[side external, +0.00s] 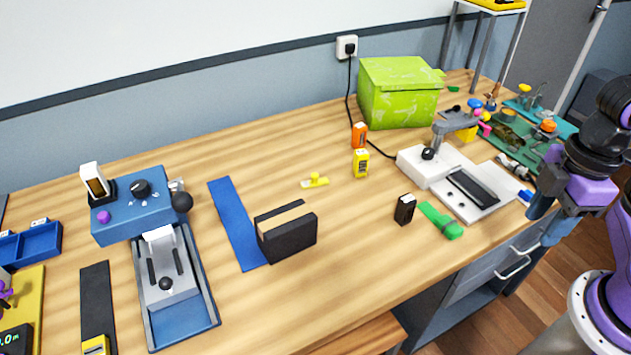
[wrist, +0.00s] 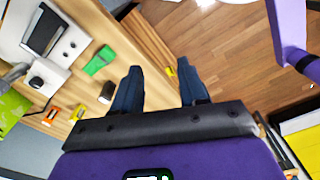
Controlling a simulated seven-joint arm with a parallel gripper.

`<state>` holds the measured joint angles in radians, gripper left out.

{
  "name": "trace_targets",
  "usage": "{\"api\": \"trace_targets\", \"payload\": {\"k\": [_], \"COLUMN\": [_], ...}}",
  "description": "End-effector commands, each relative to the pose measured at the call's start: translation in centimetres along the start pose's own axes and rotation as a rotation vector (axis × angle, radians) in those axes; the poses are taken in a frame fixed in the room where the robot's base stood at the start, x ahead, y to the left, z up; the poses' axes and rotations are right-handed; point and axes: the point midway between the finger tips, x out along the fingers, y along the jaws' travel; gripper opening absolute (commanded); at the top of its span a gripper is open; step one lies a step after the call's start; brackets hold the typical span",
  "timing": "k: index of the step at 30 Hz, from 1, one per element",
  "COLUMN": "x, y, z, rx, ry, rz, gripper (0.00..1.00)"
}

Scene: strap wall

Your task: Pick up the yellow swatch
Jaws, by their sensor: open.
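The yellow swatch (side external: 314,181) appears to be the small flat pale-yellow strip with a round yellow knob. It lies on the middle of the wooden table in the side view. I cannot make it out in the wrist view. My gripper (side external: 545,218) is at the right, near the table's right front edge by the drawers, well away from the swatch. In the wrist view my gripper (wrist: 159,68) has its two dark blue fingers apart with nothing held between them.

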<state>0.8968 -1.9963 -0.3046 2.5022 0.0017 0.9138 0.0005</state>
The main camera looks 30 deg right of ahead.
Motion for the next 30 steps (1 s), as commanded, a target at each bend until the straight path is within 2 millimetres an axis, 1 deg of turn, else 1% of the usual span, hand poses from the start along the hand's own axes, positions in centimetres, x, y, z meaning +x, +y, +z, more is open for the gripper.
{"api": "trace_targets", "payload": {"k": [14, 16, 24, 26, 28, 30], "x": [0.0, 0.0, 0.0, -0.1, -0.3, -0.6], "y": [0.0, 0.0, 0.0, 0.1, 0.5, 1.1], "z": [0.0, 0.0, 0.0, -0.4, -1.3, -2.8], "rx": [0.0, 0.0, 0.0, 0.001, 0.0, 0.0], "ry": [0.0, 0.0, 0.0, 0.0, 0.0, 0.002], "rz": [0.0, 0.0, 0.0, 0.0, -0.001, -0.003], "gripper": [0.43, 0.5, 0.5, 0.5, 0.5, 0.5]}}
